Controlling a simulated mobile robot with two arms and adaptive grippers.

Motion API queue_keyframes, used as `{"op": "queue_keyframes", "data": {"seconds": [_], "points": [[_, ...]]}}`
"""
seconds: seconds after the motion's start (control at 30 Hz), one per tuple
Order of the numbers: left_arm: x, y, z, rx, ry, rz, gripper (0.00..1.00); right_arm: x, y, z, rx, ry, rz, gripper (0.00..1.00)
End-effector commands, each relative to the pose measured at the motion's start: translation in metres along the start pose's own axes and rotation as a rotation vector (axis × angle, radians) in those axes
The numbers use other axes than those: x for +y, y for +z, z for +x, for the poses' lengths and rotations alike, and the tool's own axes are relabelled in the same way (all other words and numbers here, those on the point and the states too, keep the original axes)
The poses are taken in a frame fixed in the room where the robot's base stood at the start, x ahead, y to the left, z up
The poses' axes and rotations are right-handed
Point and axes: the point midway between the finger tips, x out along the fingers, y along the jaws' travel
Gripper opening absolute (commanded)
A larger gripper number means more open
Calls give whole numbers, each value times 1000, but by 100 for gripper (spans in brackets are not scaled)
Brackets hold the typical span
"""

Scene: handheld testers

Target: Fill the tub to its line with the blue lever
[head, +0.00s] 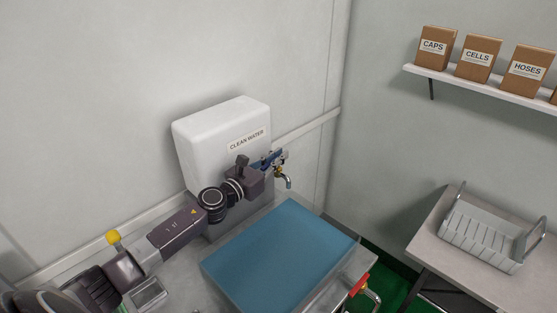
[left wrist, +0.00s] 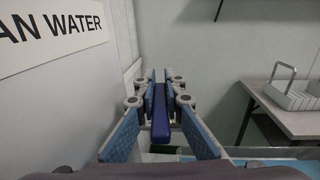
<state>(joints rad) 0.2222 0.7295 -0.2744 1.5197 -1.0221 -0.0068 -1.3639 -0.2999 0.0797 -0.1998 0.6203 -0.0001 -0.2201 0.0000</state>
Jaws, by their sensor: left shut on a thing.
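The white water tank (head: 222,132) labelled "CLEAN WATER" stands against the wall. Its metal tap spout (head: 288,182) points down at the far edge of the tub (head: 222,288). A flat blue surface (head: 285,250), which looks like water, spans the tub; I cannot make out the line. My left gripper (head: 273,160) is at the tap beside the tank. In the left wrist view its jaws (left wrist: 160,100) are shut on the dark blue lever (left wrist: 160,122), which runs lengthwise between the pads. Whether water flows from the spout I cannot tell. My right gripper is not in view.
A red lever (head: 358,285) on a second tap sits at the tub's lower right. A wall shelf (head: 480,84) holds several cardboard boxes. A yellow knob (head: 113,237) stands behind my left arm.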

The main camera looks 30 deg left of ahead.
Motion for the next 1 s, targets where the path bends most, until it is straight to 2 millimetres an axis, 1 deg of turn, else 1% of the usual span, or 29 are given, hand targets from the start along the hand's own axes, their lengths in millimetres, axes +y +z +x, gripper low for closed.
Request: {"op": "queue_keyframes", "data": {"seconds": [0.3,0.33,0.47,0.5,0.8,0.87,1.0], "points": [[0,-1,0,2,-1,0,0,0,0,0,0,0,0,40],[0,-1,0,2,-1,0,12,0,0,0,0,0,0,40],[0,-1,0,1,0,0,26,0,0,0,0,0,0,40],[0,-1,0,1,0,0,28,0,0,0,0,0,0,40],[0,-1,-2,1,0,0,28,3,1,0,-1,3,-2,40],[0,-1,-5,2,0,0,28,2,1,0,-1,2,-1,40],[0,-2,-21,3,-1,1,28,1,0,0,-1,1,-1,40]]}}
